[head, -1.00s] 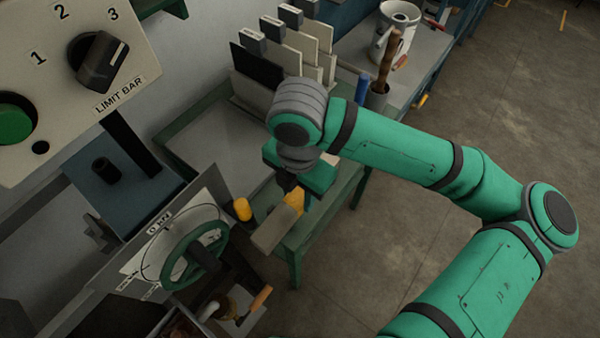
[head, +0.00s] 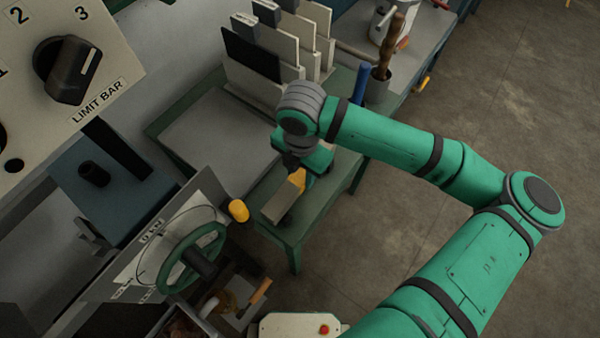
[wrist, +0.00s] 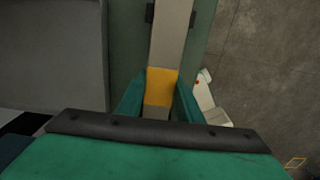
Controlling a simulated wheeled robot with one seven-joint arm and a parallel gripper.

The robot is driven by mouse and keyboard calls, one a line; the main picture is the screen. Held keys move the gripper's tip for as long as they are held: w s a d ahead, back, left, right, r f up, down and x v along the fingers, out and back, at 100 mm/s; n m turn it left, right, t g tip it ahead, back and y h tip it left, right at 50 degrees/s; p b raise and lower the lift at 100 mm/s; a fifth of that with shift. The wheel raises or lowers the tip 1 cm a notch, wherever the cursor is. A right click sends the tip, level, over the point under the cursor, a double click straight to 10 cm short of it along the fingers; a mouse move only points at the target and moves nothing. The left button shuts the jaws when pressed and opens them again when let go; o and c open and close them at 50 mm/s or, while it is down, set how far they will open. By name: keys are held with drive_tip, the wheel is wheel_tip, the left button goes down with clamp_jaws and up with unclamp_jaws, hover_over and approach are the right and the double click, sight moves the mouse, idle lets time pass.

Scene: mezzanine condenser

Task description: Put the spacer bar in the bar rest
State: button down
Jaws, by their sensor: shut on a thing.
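The spacer bar is a flat grey bar (head: 281,203) with a yellow band (head: 297,180). My gripper (wrist: 160,100) is shut on it at the yellow band, with one green finger on each side. In the wrist view the grey length of the bar (wrist: 171,35) runs away from the fingers over a green surface. Two small dark uprights (wrist: 192,18) flank the bar near the top of the wrist view; they may be the bar rest, but I cannot tell whether the bar touches them. In the head view the bar is over the green bench's near end.
The green bench (head: 291,239) carries a pale grey plate (head: 215,140) and a rack of upright panels (head: 285,50). A blue cylinder (head: 361,83) and a cup with a wooden handle (head: 378,91) stand behind. A green handwheel (head: 195,257) and yellow knob (head: 238,210) are left. Floor is clear at right.

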sight(301, 175)
drive_tip(key=shift+f, duration=0.55)
drive_tip(key=shift+s+f, duration=0.15)
drive_tip(key=shift+f, duration=0.05)
drive_tip(key=shift+f, duration=0.1)
drive_tip(key=c, duration=1.3)
unclamp_jaws()
drive_tip(key=shift+o, duration=0.2)
wheel_tip(301, 175, up, 12)
